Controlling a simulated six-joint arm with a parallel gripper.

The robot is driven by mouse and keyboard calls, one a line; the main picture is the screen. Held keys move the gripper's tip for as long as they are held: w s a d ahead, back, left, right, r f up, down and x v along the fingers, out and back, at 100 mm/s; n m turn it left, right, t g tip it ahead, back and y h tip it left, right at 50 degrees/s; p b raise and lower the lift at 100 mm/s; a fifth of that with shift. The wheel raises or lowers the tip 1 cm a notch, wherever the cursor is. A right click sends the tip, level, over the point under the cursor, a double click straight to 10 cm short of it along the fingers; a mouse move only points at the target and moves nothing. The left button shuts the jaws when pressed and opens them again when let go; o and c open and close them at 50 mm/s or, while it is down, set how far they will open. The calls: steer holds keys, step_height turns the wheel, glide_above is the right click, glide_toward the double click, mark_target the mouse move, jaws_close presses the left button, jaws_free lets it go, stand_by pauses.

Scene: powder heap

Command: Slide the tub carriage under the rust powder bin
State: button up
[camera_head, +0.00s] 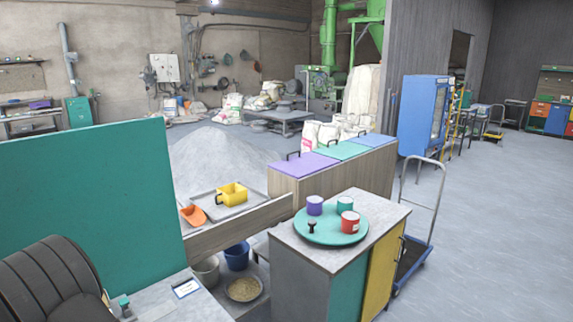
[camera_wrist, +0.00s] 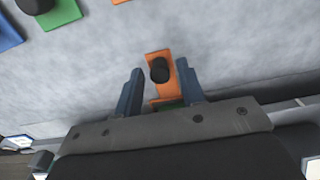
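My gripper (camera_wrist: 160,66) shows in the wrist view with its two blue-grey fingers open and apart. An orange plate with a black knob (camera_wrist: 160,70) lies between and beyond the fingertips; I cannot tell whether either finger touches the knob. A bit of green (camera_wrist: 170,104) shows at the plate's near end, mostly hidden by the gripper body. I cannot make out for sure which thing is the tub carriage or the rust powder bin. My gripper does not show in the head view.
In the wrist view, a green plate with a black knob (camera_wrist: 62,13) and a blue plate (camera_wrist: 8,33) lie at upper left. In the head view, a teal turntable (camera_head: 318,236) carries three cups. A teal panel (camera_head: 90,200) stands at left. Lidded bins (camera_head: 330,182) stand behind the turntable.

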steer(key=shift+r, duration=3.7)
step_height(320, 180, down, 8)
steer(key=shift+r, duration=0.25)
